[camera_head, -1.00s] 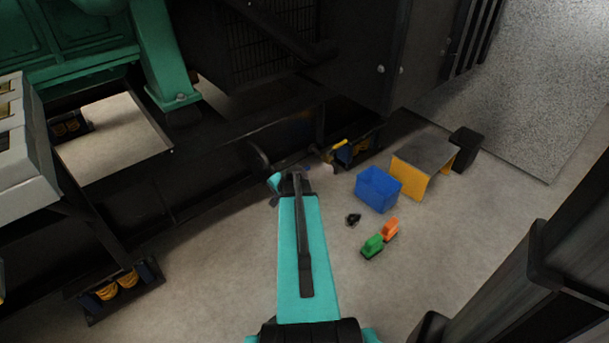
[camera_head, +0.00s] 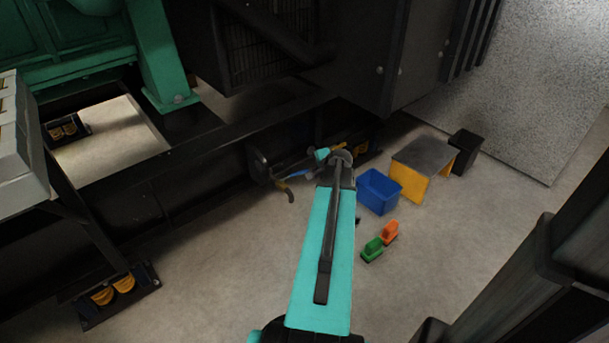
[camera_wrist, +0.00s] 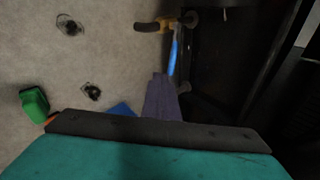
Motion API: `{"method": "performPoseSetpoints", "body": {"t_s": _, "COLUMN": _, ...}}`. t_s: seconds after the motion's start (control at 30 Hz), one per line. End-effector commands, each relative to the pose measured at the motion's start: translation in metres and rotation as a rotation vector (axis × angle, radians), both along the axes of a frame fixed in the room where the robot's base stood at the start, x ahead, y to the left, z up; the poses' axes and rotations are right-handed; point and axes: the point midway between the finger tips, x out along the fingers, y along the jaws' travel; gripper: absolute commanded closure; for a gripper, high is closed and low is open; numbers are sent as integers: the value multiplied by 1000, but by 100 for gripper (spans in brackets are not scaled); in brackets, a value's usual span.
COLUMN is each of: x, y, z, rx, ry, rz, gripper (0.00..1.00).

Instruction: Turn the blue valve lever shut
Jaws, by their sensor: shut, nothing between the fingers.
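The blue valve lever (camera_wrist: 174,57) is a thin bar. In the wrist view it runs down from the brass valve body (camera_wrist: 168,24), roughly square to the short pipe. It also shows in the head view (camera_head: 299,173), low beside the dark base frame, partly hidden near my arm. My gripper (camera_wrist: 161,78) is shut and empty, its dark fingers pointing at the valve. The fingertips are close to the lever's near end, slightly left of it in the wrist view. I cannot tell whether they touch.
The black genset base rail (camera_head: 215,150) runs behind the valve. A blue bin (camera_head: 378,191), a yellow-legged step (camera_head: 424,160), and green (camera_head: 372,249) and orange (camera_head: 390,231) items stand on the floor to the right.

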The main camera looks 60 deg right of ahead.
Motion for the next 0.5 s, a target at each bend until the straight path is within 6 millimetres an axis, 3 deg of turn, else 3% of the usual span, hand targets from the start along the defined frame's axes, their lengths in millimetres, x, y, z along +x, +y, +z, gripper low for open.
{"method": "performPoseSetpoints", "body": {"t_s": 0.27, "x": 8, "y": -5, "z": -12, "rx": 1, "ry": 1, "rz": 1, "gripper": 100}}
{"method": "performPoseSetpoints", "body": {"t_s": 0.5, "x": 22, "y": -16, "z": -34, "rx": 0, "ry": 1, "rz": 1, "gripper": 100}}
